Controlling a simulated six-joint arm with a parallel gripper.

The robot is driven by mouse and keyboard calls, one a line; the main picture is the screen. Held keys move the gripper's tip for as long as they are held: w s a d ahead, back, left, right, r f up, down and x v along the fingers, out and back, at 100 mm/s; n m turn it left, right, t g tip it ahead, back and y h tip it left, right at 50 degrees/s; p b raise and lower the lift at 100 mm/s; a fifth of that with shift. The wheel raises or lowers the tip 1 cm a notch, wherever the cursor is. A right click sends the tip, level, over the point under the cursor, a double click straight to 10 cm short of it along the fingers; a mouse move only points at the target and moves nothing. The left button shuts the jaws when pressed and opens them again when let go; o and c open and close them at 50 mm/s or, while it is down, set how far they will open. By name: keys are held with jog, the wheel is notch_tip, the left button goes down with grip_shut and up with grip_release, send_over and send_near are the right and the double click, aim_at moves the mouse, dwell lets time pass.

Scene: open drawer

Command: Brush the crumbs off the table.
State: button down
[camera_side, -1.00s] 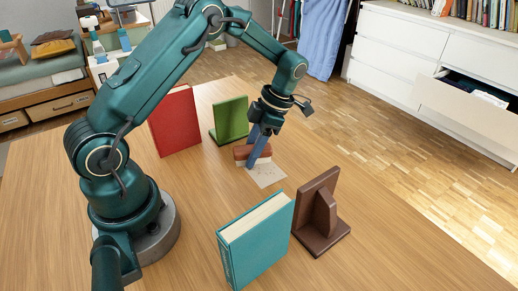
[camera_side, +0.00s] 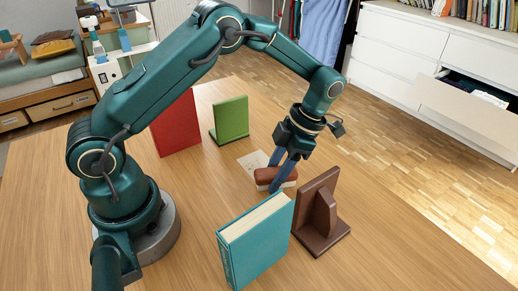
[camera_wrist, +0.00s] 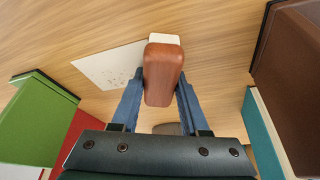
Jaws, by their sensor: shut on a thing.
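My gripper (camera_side: 277,176) is shut on a brush (camera_side: 266,176) with a reddish-brown wooden back and pale bristles. In the wrist view the brush (camera_wrist: 163,76) sits between the two blue fingers of my gripper (camera_wrist: 160,88). The brush is low at the right end of a pale flat patch (camera_side: 252,161) on the wooden table (camera_side: 205,205). I cannot tell whether its bristles touch the surface. Small brown crumbs (camera_wrist: 115,78) show on the patch in the wrist view, left of the brush. The brush hides part of the patch.
A brown bookend (camera_side: 312,240) and a teal book (camera_side: 255,245) stand close on the near right side. A green bookend (camera_side: 231,120) and a red book (camera_side: 176,125) stand behind.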

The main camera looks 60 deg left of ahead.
aim_at(249, 155)
jog(key=shift+w+a, duration=0.25)
jog(key=shift+w, duration=0.2)
jog(key=shift+a, duration=5.65)
jog(key=shift+w+d, duration=0.4)
jog(key=shift+d, duration=5.45)
jog(key=shift+r, duration=4.1)
